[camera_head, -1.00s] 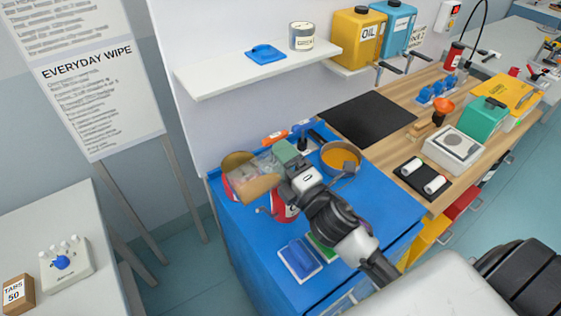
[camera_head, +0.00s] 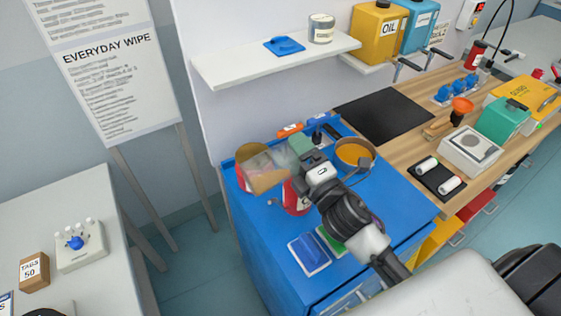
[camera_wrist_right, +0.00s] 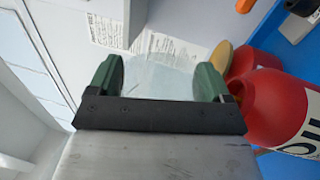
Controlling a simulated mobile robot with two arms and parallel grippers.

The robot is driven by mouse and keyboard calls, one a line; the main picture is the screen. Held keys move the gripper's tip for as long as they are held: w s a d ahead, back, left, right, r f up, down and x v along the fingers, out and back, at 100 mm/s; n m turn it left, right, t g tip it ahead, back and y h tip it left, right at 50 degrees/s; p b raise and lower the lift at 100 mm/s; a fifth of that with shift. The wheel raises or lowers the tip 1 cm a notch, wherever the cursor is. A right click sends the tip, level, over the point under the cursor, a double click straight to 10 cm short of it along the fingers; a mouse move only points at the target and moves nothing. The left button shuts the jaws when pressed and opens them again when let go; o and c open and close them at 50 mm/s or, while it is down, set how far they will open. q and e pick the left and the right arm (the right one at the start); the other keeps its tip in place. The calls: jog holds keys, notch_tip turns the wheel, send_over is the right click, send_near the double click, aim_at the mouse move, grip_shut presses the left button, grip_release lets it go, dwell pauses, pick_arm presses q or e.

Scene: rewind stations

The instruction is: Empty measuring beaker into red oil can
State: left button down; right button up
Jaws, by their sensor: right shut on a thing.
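My right gripper (camera_head: 294,158) is shut on the clear measuring beaker (camera_head: 266,163), above the blue bench top. In the right wrist view the beaker (camera_wrist_right: 158,78) sits between the green finger pads (camera_wrist_right: 160,84) and looks clear. A tan patch shows at its left end in the head view; I cannot tell if it is liquid. The red oil can (camera_head: 296,199) stands just below the gripper, partly hidden by it. In the wrist view the can (camera_wrist_right: 280,108) is right of the fingers, apart from the beaker. My left gripper does not show.
Another red container with a tan top (camera_head: 247,153) stands behind the beaker. A pan of amber liquid (camera_head: 355,152) is to the right. A blue-and-white tray (camera_head: 309,253) lies in front. A shelf (camera_head: 275,62) overhangs the back.

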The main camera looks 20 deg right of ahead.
jog(key=shift+m, duration=0.3)
jog(key=shift+d+m+h, duration=0.2)
jog(key=shift+m+h, duration=0.2)
jog(key=shift+m, duration=0.1)
jog(key=shift+d, duration=0.1)
dwell(0.9)
